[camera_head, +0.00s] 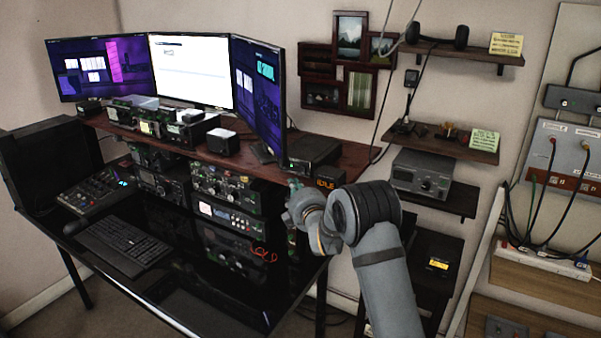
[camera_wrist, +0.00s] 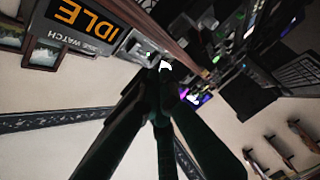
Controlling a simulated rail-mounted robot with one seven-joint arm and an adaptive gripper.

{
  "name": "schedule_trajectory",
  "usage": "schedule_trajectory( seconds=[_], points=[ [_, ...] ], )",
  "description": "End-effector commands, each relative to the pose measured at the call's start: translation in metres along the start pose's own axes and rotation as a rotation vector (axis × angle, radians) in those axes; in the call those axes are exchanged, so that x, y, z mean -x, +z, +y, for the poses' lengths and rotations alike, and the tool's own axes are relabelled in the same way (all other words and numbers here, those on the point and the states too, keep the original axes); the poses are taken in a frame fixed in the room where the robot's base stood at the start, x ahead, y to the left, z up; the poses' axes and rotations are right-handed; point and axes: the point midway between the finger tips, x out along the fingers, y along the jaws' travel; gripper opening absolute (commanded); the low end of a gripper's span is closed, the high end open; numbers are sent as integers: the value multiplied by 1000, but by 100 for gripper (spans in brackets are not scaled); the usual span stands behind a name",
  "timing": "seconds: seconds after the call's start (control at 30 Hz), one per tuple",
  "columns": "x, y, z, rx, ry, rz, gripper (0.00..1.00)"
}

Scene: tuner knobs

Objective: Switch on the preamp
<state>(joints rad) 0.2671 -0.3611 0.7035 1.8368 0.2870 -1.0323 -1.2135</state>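No unit carries a label I can read as preamp, so I cannot tell which one it is. A dark box with a small green light (camera_head: 311,152) stands at the right end of the desk shelf. An IDLE sign (camera_head: 325,183) is at that end, and shows large and tilted in the wrist view (camera_wrist: 90,22). A pale front with a small green light (camera_wrist: 143,46) lies beside the sign there. My gripper (camera_wrist: 163,72) has its dark fingers drawn together, with nothing visible between them, close to the shelf end.
Stacked radio units (camera_head: 228,188) with knobs fill the space under the shelf (camera_head: 265,166). Three monitors (camera_head: 192,70) stand above. A grey unit (camera_head: 421,174) sits on a wall shelf to the right. Cables hang near the right wall panel (camera_head: 565,150).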

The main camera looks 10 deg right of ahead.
Motion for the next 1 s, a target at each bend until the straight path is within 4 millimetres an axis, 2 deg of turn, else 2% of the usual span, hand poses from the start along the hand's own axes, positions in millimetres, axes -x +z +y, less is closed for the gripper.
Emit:
schedule_trajectory(
  seconds=[0.1, 0.33, 0.83, 1.0],
  points=[
    [-19, 5, 4, -1, -1, -5, 0],
    [-38, 25, 2, 0, -1, -2, 0],
    [-43, 30, -1, 1, 0, -1, 0],
    [-46, 32, -8, 20, 22, -2, 0]
  ],
)
